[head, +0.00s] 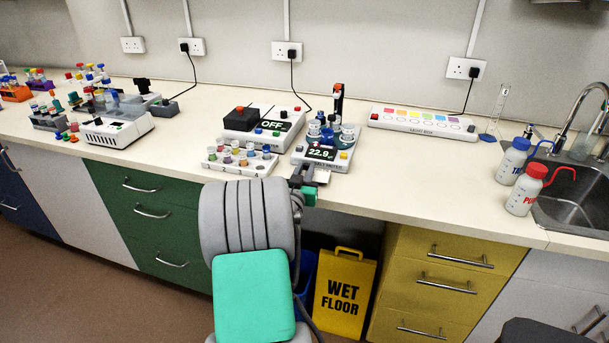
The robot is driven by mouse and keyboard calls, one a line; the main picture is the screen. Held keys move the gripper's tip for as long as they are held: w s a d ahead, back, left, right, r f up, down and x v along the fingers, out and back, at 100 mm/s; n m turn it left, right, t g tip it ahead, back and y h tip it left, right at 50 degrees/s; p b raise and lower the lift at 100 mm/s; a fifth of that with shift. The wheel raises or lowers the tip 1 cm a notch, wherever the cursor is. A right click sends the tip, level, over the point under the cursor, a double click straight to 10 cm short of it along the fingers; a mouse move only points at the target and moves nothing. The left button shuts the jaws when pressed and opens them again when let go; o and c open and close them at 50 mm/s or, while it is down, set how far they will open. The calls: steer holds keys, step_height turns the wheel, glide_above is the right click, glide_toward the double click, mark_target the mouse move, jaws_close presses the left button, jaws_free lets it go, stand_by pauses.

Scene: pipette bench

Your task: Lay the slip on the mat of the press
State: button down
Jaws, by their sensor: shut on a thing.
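My gripper (301,179) is small in the head view, at the front edge of the bench just below the meter reading 22.9 (321,153). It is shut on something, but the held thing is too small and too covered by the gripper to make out. I cannot pick out the slip as a separate thing on the bench. No machine is clearly marked as the press, and I cannot make out its mat. A white device with a grey top (117,130) and a small black-topped unit (142,86) stand at the left.
A vial rack (240,165) stands just left of my gripper, with the OFF unit (270,127) behind. A light box (423,124) lies farther right. Two wash bottles (524,190) stand by the sink (572,190). The bench before the light box is clear. A wet-floor sign (344,291) stands below.

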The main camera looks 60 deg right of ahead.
steer(key=shift+a+f, duration=0.1)
steer(key=shift+f, duration=0.55)
steer(key=shift+f+b, duration=0.2)
steer(key=shift+b, duration=0.2)
steer(key=c, duration=1.3)
jaws_free()
steer(key=shift+r+p, duration=0.2)
steer(key=shift+p, duration=0.45)
